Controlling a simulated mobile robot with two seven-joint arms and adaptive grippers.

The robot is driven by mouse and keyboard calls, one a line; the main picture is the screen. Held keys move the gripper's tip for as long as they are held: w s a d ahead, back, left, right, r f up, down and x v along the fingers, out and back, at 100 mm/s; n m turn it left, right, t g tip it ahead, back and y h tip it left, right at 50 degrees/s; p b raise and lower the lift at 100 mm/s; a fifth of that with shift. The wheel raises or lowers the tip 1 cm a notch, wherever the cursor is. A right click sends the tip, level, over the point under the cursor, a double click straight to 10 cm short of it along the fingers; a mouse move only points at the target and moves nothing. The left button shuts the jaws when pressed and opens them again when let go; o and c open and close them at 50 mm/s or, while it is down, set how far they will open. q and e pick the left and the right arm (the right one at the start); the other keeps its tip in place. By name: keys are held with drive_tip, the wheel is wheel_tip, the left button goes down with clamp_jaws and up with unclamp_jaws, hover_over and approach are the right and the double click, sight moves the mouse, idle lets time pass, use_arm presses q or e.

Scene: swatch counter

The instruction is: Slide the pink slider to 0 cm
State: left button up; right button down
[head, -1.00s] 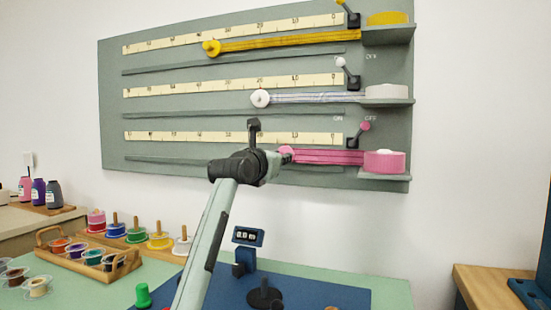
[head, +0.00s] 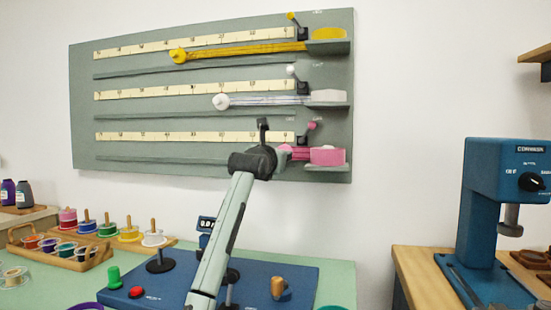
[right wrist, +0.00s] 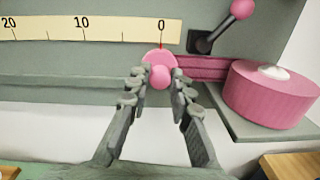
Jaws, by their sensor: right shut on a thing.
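The pink slider (head: 285,151) is a round knob on the lowest track of the grey wall board (head: 84,120). In the right wrist view the pink slider (right wrist: 160,72) sits right below the 0 mark of its scale (right wrist: 98,27). A short pink ribbon (right wrist: 203,67) runs from it to the pink spool (right wrist: 270,97) on the right. My right gripper (right wrist: 160,80) is shut on the slider, one finger on each side. In the head view my right gripper (head: 281,157) partly hides the slider. My left gripper is not in view.
A pink-knobbed lever (right wrist: 222,28) stands up and right of the slider. The yellow slider (head: 179,56) and white slider (head: 221,102) are on the tracks above. Below are a blue mat (head: 300,280) and a wooden spool tray (head: 75,265). A blue machine (head: 490,195) stands right.

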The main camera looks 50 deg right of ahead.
drive_tip(key=shift+s+d+f, duration=0.1)
drive_tip(key=shift+s+d, duration=0.05)
drive_tip(key=c, duration=1.3)
unclamp_jaws()
drive_tip(key=shift+s, duration=0.15)
drive_tip(key=shift+c, duration=0.2)
drive_tip(key=v, duration=1.2)
